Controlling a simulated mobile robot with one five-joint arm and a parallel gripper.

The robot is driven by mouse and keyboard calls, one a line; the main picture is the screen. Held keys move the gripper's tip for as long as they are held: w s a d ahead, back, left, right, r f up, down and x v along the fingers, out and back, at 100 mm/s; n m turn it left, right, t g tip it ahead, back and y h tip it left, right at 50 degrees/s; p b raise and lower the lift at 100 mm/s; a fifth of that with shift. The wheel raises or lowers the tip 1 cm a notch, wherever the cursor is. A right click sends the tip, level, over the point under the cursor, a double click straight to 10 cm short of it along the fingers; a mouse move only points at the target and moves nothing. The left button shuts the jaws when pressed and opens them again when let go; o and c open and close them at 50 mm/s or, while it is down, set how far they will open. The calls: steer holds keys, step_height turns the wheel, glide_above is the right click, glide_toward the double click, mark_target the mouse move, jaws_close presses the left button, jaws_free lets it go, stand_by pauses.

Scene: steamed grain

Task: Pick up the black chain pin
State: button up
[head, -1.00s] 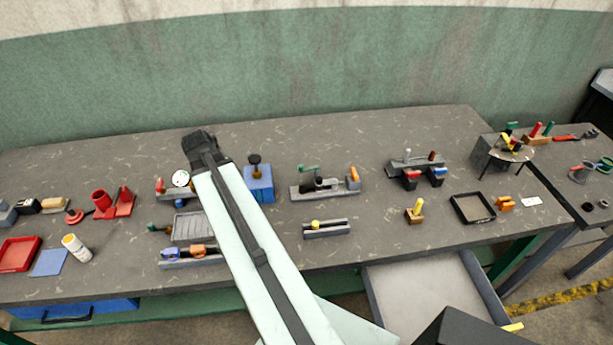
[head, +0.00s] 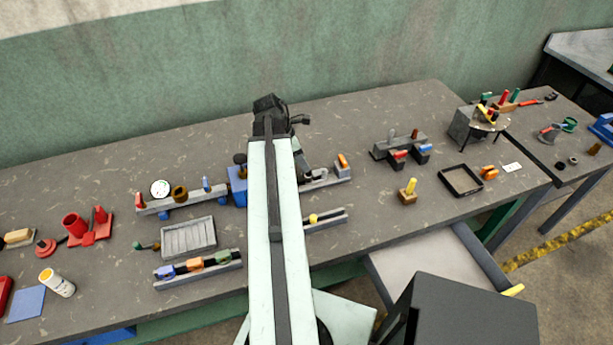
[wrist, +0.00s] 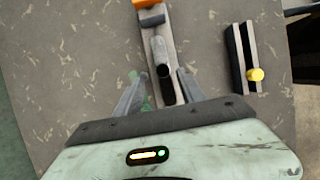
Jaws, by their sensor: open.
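A grey fixture lies between my gripper's fingers in the wrist view (wrist: 160,20); its orange end block (wrist: 145,3) is at the top. A dark rounded piece with a black end (wrist: 166,88) lies along the fixture, and I cannot tell for sure whether it is the black chain pin. My gripper (wrist: 160,76) is open, with one finger on each side of that piece and apart from it. In the head view, my arm hides much of the fixture (head: 338,172), and the pin cannot be made out there.
A grey slotted holder with a yellow knob (wrist: 256,75) stands right of the fixture. A blue block (head: 237,186) is partly behind my arm. A slatted grey tray (head: 188,237) and a gauge rail (head: 220,191) are to the left. Bare tabletop (head: 372,207) lies to the right.

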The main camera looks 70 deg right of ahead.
steer(key=b+x, duration=0.4)
steer(key=x, duration=0.1)
steer(key=shift+a+f, duration=0.15)
steer(key=shift+a, duration=0.1)
steer(key=shift+s+r, duration=0.1)
steer(key=shift+r, duration=0.1)
jaws_close()
step_height(320, 180, up, 10)
steer(key=p, duration=1)
steer(key=shift+f, duration=0.1)
